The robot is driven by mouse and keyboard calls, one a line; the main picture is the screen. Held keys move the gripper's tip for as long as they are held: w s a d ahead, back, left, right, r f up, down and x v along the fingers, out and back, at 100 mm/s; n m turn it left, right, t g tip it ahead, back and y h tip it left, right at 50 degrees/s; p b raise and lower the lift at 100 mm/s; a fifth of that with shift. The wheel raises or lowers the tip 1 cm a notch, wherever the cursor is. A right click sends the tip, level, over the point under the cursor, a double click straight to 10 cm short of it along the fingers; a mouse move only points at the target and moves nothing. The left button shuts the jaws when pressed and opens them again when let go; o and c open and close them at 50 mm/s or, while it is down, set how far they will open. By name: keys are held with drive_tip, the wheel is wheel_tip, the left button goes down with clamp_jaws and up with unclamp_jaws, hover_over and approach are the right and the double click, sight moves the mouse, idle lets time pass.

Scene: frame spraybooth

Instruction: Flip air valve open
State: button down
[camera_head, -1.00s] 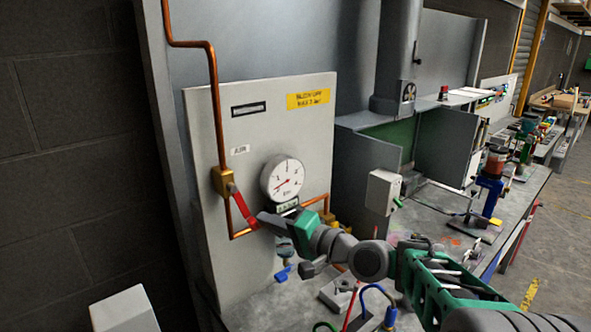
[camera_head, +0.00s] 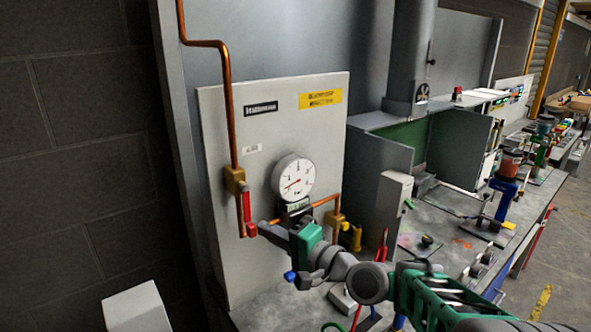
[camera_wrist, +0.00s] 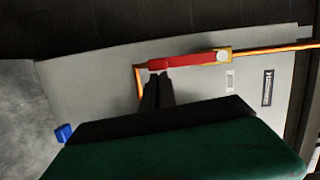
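The air valve has a brass body (camera_head: 235,181) on the copper pipe at the left of the grey panel, under a small white label. Its red lever (camera_head: 248,213) hangs nearly straight down, about in line with the pipe. My gripper (camera_head: 259,229) is at the lever's lower end, from the right. In the wrist view the red lever (camera_wrist: 185,62) runs across the top, in line with the brass body (camera_wrist: 222,55). The dark fingers of my gripper (camera_wrist: 159,78) are close together, their tips at the lever's free end, beside it rather than around it. Whether they touch cannot be told.
A round pressure gauge (camera_head: 294,176) sits on the panel (camera_head: 230,120) just right of the valve. A second, yellow-handled valve (camera_head: 354,238) is lower right. A grey box (camera_head: 395,193) and bench clutter stand further right. A white block (camera_head: 139,307) is at front left.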

drive_tip(key=shift+s+a+f, duration=0.1)
drive_tip(key=b+v, duration=0.2)
drive_tip(key=v, duration=0.6)
idle(0.3)
